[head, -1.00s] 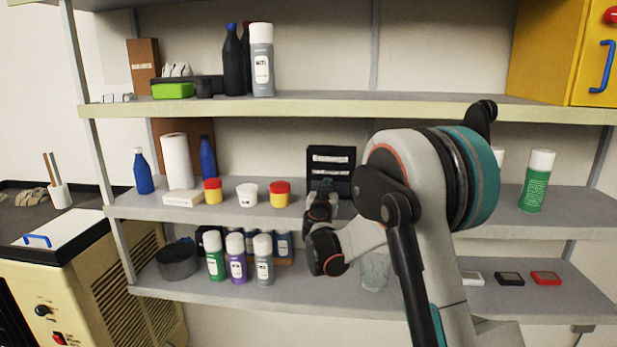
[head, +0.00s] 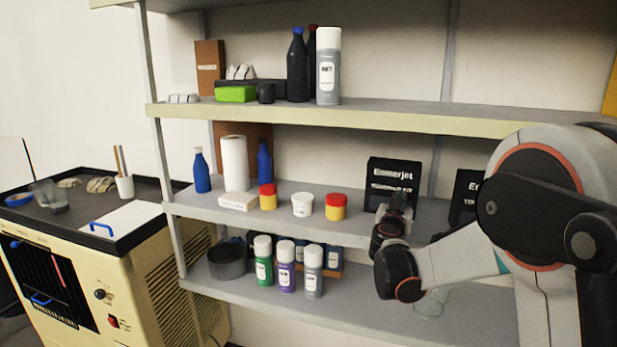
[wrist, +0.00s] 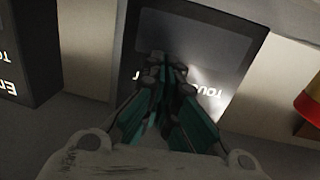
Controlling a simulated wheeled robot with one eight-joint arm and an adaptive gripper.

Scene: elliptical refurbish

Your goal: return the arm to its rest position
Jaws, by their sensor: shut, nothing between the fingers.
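My arm stretches in from the right of the head view toward the shelves, bent at the elbow. My gripper (head: 398,204) is in front of a black box with white lettering (head: 392,178) on the middle shelf. In the wrist view my gripper (wrist: 166,65) is shut with its fingertips together and nothing between them. The black box (wrist: 190,50) fills the space just beyond the fingertips there; I cannot tell whether they touch it.
A second black box (head: 466,190) is partly hidden behind my arm. A red-lidded yellow jar (head: 336,208) and white tub (head: 302,206) stand left of my gripper. Spray cans (head: 313,272) stand on the lower shelf. A cream machine (head: 110,270) stands at left.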

